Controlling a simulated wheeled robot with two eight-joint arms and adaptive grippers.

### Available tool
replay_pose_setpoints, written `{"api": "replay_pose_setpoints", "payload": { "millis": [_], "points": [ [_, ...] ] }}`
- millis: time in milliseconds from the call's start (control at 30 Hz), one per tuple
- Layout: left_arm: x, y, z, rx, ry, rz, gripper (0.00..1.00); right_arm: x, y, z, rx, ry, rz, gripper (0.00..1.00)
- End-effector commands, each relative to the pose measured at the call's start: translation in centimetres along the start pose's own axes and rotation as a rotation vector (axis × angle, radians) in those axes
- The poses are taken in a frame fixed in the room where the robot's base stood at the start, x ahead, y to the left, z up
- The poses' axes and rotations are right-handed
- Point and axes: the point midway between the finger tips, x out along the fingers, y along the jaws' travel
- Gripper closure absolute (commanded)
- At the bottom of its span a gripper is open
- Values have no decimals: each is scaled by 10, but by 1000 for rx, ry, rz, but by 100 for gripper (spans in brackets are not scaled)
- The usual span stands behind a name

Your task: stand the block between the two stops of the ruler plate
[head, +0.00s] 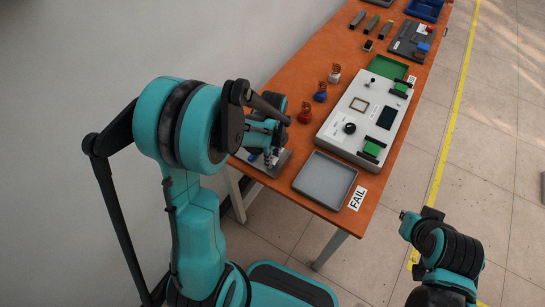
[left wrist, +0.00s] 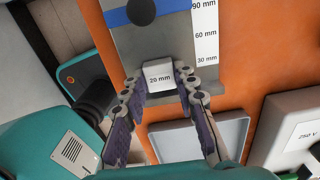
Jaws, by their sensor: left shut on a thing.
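The block (left wrist: 160,78) is pale grey with a "20 mm" label on the face towards the camera. My left gripper (left wrist: 160,90) is shut on it, with one finger on each side. The ruler plate (left wrist: 182,45) is grey, with a white scale marked 30, 60 and 90 mm along its right side. The block is over the plate's near end; I cannot tell if it touches the plate. A blue band with a dark round knob crosses the plate farther up. In the head view the plate (head: 281,163) is mostly hidden by my left arm.
A grey tray (head: 325,180) lies right of the plate, near a "FAIL" label (head: 357,198). A white device (head: 365,115) with a dark screen stands behind it. Small red, blue and white items line the table's left side. The table's near edge is close to the plate.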

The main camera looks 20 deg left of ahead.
Motion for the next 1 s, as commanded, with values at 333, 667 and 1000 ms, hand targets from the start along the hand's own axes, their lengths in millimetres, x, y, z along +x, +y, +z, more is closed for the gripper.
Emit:
{"api": "replay_pose_setpoints", "payload": {
  "millis": [333,667,1000],
  "points": [
    [2,0,0,0,0,0,51,2,0,1,0,0,0,100],
    [-21,0,0,0,0,0,51,-8,0,-6,0,0,0,100],
    [-96,0,0,0,0,0,51,-31,0,-22,0,0,0,100]
  ]
}}
